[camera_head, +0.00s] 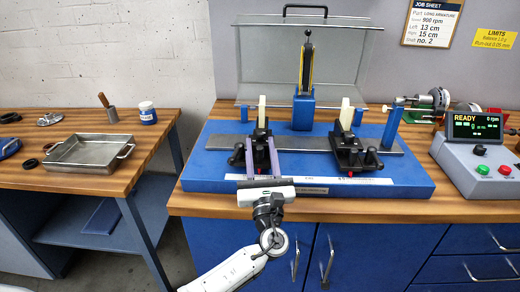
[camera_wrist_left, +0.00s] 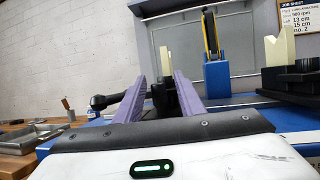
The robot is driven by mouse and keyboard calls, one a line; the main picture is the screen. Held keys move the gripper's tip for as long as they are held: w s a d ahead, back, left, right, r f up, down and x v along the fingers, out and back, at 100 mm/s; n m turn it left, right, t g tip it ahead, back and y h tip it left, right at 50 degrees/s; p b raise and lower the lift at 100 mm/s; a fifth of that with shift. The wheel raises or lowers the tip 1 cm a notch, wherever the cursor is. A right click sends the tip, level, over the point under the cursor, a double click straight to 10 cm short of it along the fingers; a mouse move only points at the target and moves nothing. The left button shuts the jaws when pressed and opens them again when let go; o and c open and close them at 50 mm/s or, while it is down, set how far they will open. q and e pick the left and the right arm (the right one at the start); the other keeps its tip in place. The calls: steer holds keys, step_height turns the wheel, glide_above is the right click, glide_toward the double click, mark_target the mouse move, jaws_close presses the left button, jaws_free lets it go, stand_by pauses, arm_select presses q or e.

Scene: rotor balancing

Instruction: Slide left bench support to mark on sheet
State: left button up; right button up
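The left bench support (camera_head: 261,135) is a black block with a cream V-piece on top, standing on the grey rail of the blue bench. My left gripper (camera_head: 262,149) has its two purple fingers on either side of it, pointing away from me. In the left wrist view the support's dark body (camera_wrist_left: 165,97) shows between the fingers (camera_wrist_left: 160,80). A gap shows by the left finger; contact on the right is unclear. The right support (camera_head: 352,145) stands apart on the same rail. The job sheet (camera_head: 432,22) reads left 13 cm, right 15 cm. My right gripper is out of view.
The blue base (camera_head: 210,165) has a white scale strip (camera_head: 375,181) on its front edge. A clear guard (camera_head: 262,60) stands behind. A control box (camera_head: 478,155) reading READY is at right. A metal tray (camera_head: 62,153) lies on the left table.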

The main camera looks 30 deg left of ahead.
arm_select(q)
steer(key=b+v, duration=0.1)
steer(key=v, duration=0.8)
steer(key=shift+f+b, duration=0.15)
steer(key=shift+b, duration=0.2)
steer(key=shift+s+d+f, duration=0.15)
steer(key=shift+s+d, duration=0.2)
steer(key=shift+s, duration=0.2)
